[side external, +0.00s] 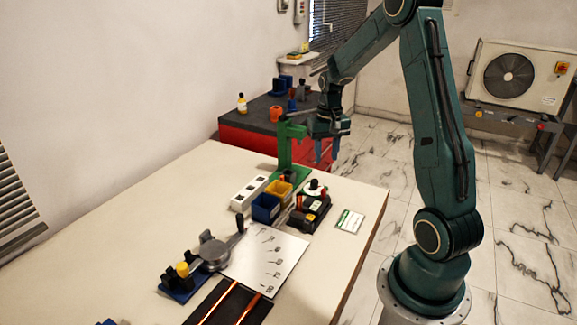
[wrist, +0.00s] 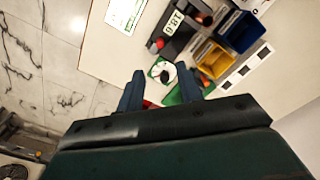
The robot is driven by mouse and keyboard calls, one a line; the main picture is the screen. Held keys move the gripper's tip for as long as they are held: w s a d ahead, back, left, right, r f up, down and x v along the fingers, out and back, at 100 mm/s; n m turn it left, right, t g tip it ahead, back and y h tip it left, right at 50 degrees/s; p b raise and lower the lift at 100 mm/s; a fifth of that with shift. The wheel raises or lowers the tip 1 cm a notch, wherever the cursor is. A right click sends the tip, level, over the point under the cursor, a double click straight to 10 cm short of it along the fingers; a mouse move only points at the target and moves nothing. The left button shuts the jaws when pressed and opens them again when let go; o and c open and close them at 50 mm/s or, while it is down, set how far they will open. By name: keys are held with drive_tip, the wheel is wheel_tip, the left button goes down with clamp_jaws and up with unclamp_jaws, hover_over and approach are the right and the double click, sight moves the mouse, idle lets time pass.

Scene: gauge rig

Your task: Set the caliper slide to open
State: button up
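No part is plainly recognisable as the caliper slide. The likeliest is a dark device with a numeric display and red knobs (side external: 309,214), lying on the pale table; it also shows at the top of the wrist view (wrist: 180,28). My gripper (side external: 325,152) is above the table's far right part, beside the green stand (side external: 284,147), with its fingers pointing down. In the wrist view, my gripper (wrist: 161,88) has its two blue fingers apart with nothing held between them. A white round dial with a black knob (wrist: 163,73) shows beyond the fingertips, below them.
Blue (side external: 265,208) and yellow (side external: 279,191) bins and a white strip (side external: 248,192) stand left of the device. A white card (side external: 349,221) lies to its right. A white sheet (side external: 265,262), a grey round fixture with a lever (side external: 214,254) and a black panel (side external: 230,305) are nearer the camera.

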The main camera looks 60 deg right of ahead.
sight(324, 190)
wheel_tip(324, 190, down, 13)
drive_tip(key=shift+f, duration=0.15)
idle(0.5)
clamp_jaws()
